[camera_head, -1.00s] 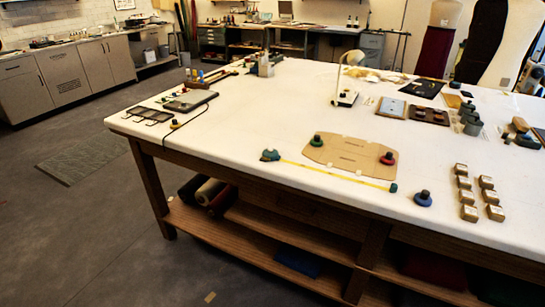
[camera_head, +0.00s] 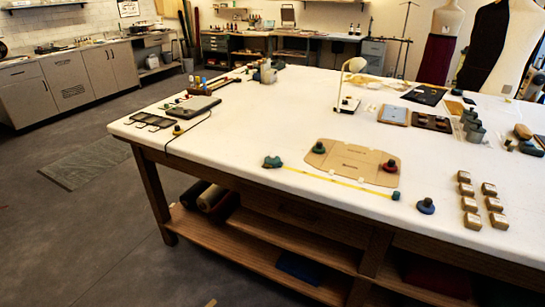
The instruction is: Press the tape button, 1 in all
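A teal tape measure case (camera_head: 272,162) sits near the front edge of the white table, left of a brown cardboard pattern piece. Its yellow tape (camera_head: 325,178) is pulled out to the right along the table, ending at a small blue-green piece (camera_head: 396,196). The button on the case is too small to make out clearly. Neither of my grippers shows in the head view.
The cardboard pattern (camera_head: 353,162) has a green weight (camera_head: 319,148) and a red weight (camera_head: 390,166) on it. A blue weight (camera_head: 426,206) stands to its right, beside several small boxes (camera_head: 469,204). A lamp (camera_head: 348,102) stands behind.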

